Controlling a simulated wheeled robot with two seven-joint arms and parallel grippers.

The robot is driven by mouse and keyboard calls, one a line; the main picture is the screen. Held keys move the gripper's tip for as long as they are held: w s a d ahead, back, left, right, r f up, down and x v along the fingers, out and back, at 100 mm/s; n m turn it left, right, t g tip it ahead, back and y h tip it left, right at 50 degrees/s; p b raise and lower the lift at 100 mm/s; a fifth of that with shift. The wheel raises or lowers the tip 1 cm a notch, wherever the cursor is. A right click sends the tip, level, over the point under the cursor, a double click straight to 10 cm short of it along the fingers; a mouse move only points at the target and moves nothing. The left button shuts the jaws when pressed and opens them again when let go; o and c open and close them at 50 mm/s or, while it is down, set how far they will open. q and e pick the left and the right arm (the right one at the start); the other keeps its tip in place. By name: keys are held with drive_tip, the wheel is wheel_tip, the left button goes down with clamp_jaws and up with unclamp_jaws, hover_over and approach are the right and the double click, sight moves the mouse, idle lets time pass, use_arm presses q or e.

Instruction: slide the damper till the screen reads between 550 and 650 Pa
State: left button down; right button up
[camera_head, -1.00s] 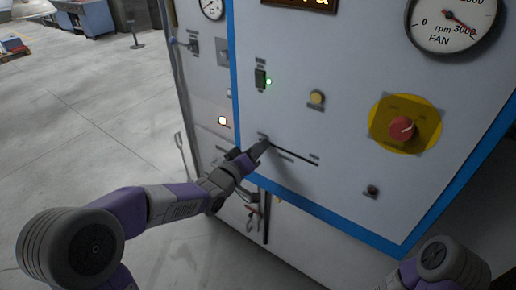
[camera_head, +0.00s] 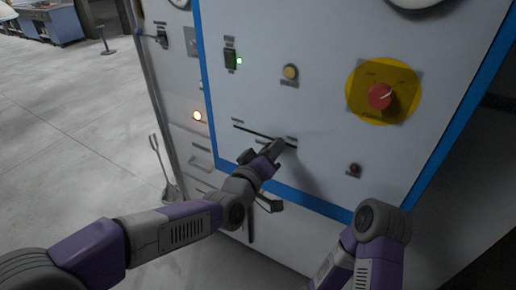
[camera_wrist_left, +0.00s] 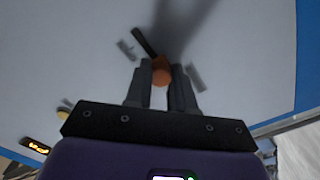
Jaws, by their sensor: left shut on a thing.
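The damper's slot (camera_head: 262,134) is a dark slanting line on the pale panel. My left gripper (camera_head: 284,145) is at the slot's right end and hides the knob in the head view. In the left wrist view its fingers (camera_wrist_left: 162,88) are shut on the orange damper knob (camera_wrist_left: 161,72), with a stretch of dark slot (camera_wrist_left: 144,41) beyond it. An orange-lit screen (camera_wrist_left: 38,146) shows at the lower left of that view, too small to read. The head view does not show the screen. My right arm is at the lower right; its gripper is out of view.
The panel has a blue border (camera_head: 320,205).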

use_arm(q)
drive_tip(key=c, duration=0.9)
unclamp_jaws()
drive_tip(key=shift+c, duration=0.2)
drive_tip(key=shift+a, duration=0.1)
drive_tip(key=v, duration=0.7)
drive_tip(key=shift+s+b, duration=0.2)
drive_tip(key=shift+b, duration=0.1)
drive_tip(key=shift+a, duration=0.1)
